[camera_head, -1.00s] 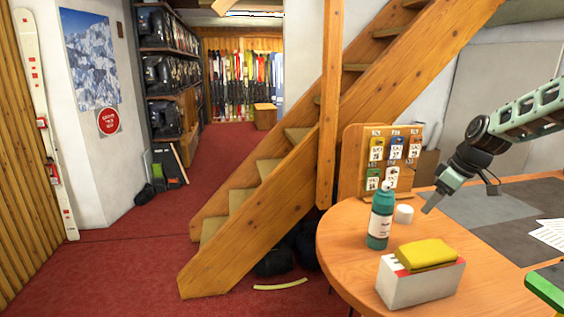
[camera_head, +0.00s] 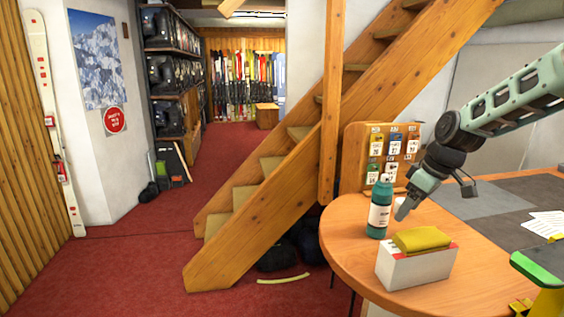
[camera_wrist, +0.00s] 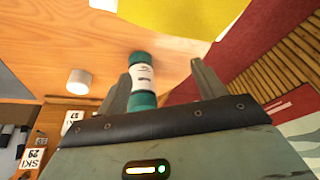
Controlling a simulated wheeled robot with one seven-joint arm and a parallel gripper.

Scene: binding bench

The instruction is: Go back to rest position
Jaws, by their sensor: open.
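My gripper (camera_head: 403,209) hangs at the end of my arm over the wooden bench, close to the right of a teal bottle (camera_head: 380,207) in the head view. In the wrist view my gripper (camera_wrist: 165,82) has its two fingers apart, with the teal bottle (camera_wrist: 142,80) showing between them. The bottle stands upright on the bench in the head view. I cannot tell whether any finger touches it.
A white box with a yellow cloth (camera_head: 422,238) stands at the bench's front. A tag board (camera_head: 378,157) stands behind the bottle. A white cylinder (camera_wrist: 78,82) is near the bottle. A wooden staircase (camera_head: 300,170) rises left of the bench; red carpet (camera_head: 120,265) lies open further left.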

